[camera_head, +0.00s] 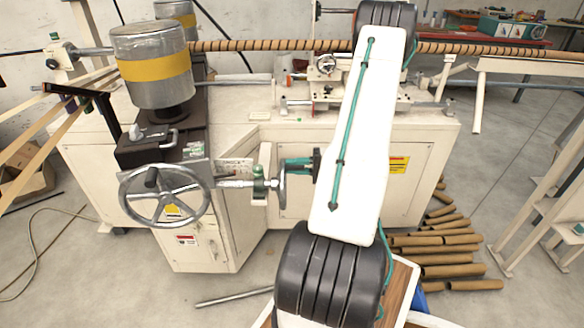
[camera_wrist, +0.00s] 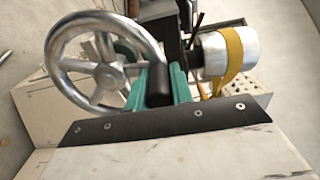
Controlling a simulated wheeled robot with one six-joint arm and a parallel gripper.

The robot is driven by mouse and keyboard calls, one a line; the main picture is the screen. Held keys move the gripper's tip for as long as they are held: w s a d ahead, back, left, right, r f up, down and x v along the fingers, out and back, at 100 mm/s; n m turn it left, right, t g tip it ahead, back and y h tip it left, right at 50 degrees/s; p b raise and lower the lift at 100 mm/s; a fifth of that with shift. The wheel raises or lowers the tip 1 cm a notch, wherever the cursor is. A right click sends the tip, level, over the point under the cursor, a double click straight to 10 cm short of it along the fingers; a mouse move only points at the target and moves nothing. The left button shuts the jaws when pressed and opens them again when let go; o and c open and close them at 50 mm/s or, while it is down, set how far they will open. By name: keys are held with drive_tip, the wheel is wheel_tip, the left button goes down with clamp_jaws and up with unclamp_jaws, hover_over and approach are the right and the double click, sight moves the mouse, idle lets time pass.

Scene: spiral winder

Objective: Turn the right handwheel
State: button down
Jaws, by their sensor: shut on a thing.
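The right handwheel (camera_head: 282,184) shows nearly edge-on in the head view, at the end of a shaft on the machine's front. In the wrist view it is a chrome spoked wheel (camera_wrist: 108,77) at the upper left. Its black handle (camera_wrist: 159,88) stands between the green jaws of my gripper (camera_head: 289,165). My gripper is shut on this handle, reaching it from the right. The jaws and handle hide part of the wheel's right rim in the wrist view. The larger left handwheel (camera_head: 166,211), with its own black handle (camera_head: 151,177), is apart from my gripper.
A metal drum with a yellow band (camera_head: 152,69) stands above the left handwheel. A long brown wound tube (camera_head: 270,45) runs across the back. Several brown tubes (camera_head: 462,271) lie on the floor at right. A metal rod (camera_head: 233,297) lies on the floor in front.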

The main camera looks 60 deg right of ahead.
drive_tip(key=c, duration=1.2)
unclamp_jaws()
drive_tip(key=shift+c, duration=0.2)
drive_tip(key=v, duration=0.8)
drive_tip(key=shift+a+f, duration=0.1)
